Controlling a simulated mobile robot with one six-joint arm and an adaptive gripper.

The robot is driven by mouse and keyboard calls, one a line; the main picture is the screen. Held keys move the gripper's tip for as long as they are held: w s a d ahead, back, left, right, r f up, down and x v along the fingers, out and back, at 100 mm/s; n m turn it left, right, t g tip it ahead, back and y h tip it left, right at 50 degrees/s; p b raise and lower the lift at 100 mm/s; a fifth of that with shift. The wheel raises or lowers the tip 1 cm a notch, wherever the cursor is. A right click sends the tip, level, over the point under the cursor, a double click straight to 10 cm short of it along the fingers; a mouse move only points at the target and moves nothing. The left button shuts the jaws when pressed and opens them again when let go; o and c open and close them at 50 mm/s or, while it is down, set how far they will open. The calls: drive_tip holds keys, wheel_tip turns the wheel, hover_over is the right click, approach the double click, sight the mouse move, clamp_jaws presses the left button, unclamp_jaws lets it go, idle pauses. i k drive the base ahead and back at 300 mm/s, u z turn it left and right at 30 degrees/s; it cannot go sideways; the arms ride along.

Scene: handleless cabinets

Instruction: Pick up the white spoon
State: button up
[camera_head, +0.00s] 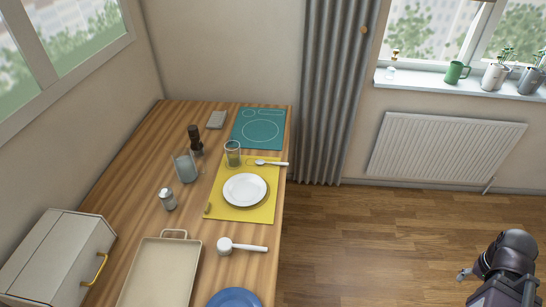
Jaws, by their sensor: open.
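A white spoon (272,163) with a small bowl at its left end lies at the far right corner of the yellow placemat (225,211), its handle reaching toward the table's right edge. A larger white scoop-like utensil (242,247), with a round head and straight handle, lies nearer, in front of the placemat. I cannot tell for certain which of the two is meant. My gripper (463,274) is at the lower right above the floor, well away from the table. It is small in view, open and empty.
A white plate (245,189) sits on the placemat. A glass (233,153) stands left of the spoon. A beige tray (160,275), blue plate (235,299), shaker (168,199) and pitcher (185,166) are also on the wooden table. Open floor (370,245) lies between table and arm.

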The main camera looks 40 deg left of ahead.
sight(259, 162)
drive_tip(key=u, duration=0.5)
drive_tip(key=i, duration=0.85)
drive_tip(key=u, duration=0.55)
